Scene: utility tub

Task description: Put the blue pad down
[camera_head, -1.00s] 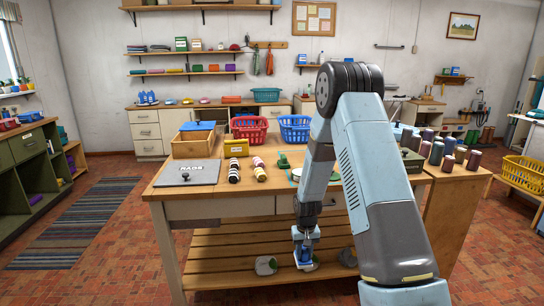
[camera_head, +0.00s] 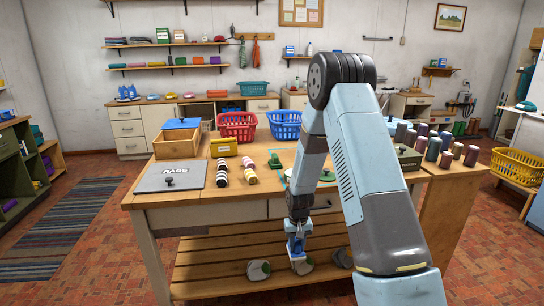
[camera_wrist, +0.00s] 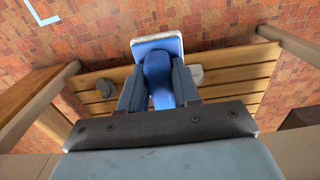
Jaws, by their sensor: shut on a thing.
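The blue pad (camera_wrist: 146,45) has a white edge and a blue grip. In the wrist view it sits between the two fingers of my gripper (camera_wrist: 158,92), which is shut on its grip. In the head view my gripper (camera_head: 297,232) points down in front of the table's front edge, below the tabletop height. The pad (camera_head: 297,247) shows small and partly covered there, with the slatted lower shelf behind it. A teal outline (camera_head: 287,178) is marked on the tabletop, partly hidden by my arm.
The wooden table (camera_head: 235,200) holds a grey rags lid (camera_head: 170,176), a wooden box (camera_head: 177,146), red (camera_head: 238,125) and blue (camera_head: 285,124) baskets and several spools on the right. Grey rounded things (camera_head: 258,270) lie on the lower shelf (camera_head: 215,265).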

